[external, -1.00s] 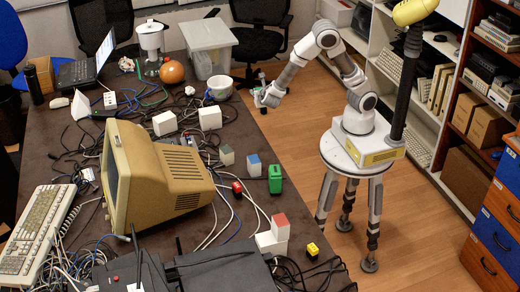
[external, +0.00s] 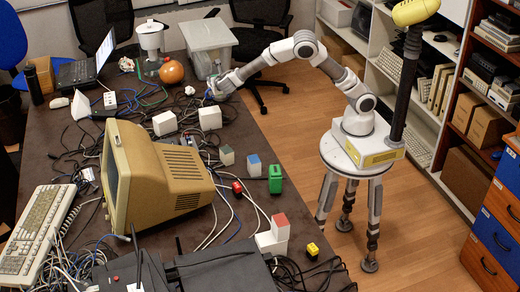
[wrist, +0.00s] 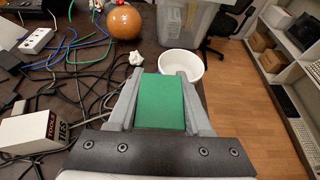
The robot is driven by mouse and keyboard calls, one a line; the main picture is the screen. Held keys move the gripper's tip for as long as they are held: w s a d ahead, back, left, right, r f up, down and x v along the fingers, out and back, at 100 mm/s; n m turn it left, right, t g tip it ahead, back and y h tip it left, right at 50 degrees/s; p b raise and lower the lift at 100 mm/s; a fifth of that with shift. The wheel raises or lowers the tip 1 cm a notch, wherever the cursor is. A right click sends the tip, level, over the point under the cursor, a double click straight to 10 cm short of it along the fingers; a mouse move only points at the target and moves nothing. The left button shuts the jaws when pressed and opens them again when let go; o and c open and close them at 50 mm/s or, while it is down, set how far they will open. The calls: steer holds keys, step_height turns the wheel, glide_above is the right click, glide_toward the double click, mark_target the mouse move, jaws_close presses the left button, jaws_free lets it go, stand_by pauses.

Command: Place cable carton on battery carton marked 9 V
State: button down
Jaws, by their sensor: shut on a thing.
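My gripper (external: 216,92) is over the far right part of the table, by its right edge. In the wrist view its fingers (wrist: 160,104) are shut on a green-faced carton (wrist: 160,101); no label on it is readable, so I cannot tell whether it is the cable carton. A white carton (wrist: 35,132) with print reading roughly "TOOLS" and "TIES" is at the left. In the external view several small cartons stand on the table: two white ones (external: 164,123) (external: 210,118), a blue-topped one (external: 254,165) and a red-topped one (external: 280,227). No 9 V mark is readable.
A white bowl (wrist: 182,66) is just beyond my gripper, with an orange ball (wrist: 124,22) and a clear bin (wrist: 185,20) behind. Cables (wrist: 75,75) cover much of the table.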

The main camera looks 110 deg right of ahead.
steer(key=w+f, duration=0.1)
steer(key=w+a+f, duration=0.1)
steer(key=w, duration=0.1)
steer(key=w+a+f, duration=0.1)
steer(key=shift+w+a+b, duration=0.15)
steer(key=shift+w+b, duration=0.05)
steer(key=shift+b, duration=0.1)
steer(key=shift+f+b, duration=0.65)
steer(key=shift+f, duration=1.35)
steer(key=shift+f, duration=0.1)
steer(key=shift+c, duration=1.6)
jaws_free()
steer(key=shift+f, duration=0.1)
